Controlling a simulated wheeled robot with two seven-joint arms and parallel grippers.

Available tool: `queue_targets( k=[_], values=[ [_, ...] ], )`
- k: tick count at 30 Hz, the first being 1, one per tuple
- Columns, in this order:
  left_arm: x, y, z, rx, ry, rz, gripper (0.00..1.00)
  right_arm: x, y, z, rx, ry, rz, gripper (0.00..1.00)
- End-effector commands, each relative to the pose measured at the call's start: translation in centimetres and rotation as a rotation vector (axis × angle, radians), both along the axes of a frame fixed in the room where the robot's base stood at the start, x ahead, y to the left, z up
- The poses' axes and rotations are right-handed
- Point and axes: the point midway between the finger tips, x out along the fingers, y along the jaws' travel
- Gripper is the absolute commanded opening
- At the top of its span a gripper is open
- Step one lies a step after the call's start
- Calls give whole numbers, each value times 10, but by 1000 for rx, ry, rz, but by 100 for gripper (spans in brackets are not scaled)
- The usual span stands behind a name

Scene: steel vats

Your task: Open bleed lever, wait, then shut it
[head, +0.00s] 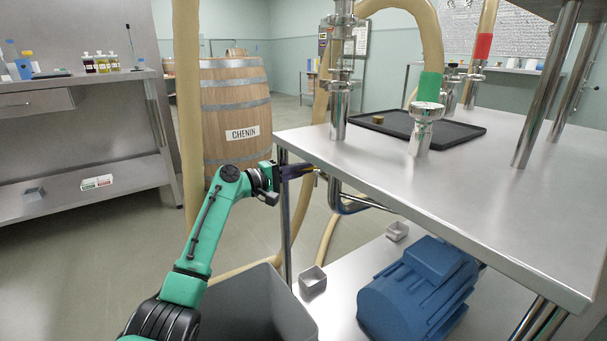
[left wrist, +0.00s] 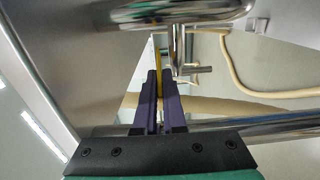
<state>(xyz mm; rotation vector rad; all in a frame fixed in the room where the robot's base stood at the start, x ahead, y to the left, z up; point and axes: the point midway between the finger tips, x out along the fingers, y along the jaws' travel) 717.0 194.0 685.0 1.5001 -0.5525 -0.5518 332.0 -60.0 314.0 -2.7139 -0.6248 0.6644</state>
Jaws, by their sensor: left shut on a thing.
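The bleed lever is a thin yellow handle, showing between the fingers in the left wrist view (left wrist: 158,57); only its end shows in the head view (head: 317,170). It sits by the bent steel pipe (head: 345,205) under the front left corner of the steel table. My left gripper (head: 303,171) is shut on the lever, its dark purple fingers on both sides of it in the left wrist view (left wrist: 160,95). Much of the lever is hidden by the fingers, and I cannot tell whether the valve is open. No flow of liquid is visible. My right gripper is not in view.
The steel tabletop (head: 440,190) overhangs the pipe; a blue motor (head: 420,290) stands on the shelf below. A grey bin (head: 255,305) is under my left arm. A hose (head: 187,110) hangs at left, before a barrel (head: 233,105). Open floor lies at left.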

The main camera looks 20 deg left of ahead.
Motion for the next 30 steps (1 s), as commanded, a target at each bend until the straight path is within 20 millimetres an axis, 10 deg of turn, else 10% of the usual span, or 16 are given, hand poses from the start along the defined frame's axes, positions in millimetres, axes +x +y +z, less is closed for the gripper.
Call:
queue_targets(
  k=[2, 5, 17, 30],
  values=[
    [0, 0, -2, 2, 4, 0, 0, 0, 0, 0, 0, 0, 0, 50],
    [0, 0, -1, 1, 3, 0, 38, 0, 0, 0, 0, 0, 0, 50],
    [-4, 4, 0, 0, 1, 2, 38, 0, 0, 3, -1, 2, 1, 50],
    [-80, 69, 0, 2, 4, 4, 38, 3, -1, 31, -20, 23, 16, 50]
  ],
)
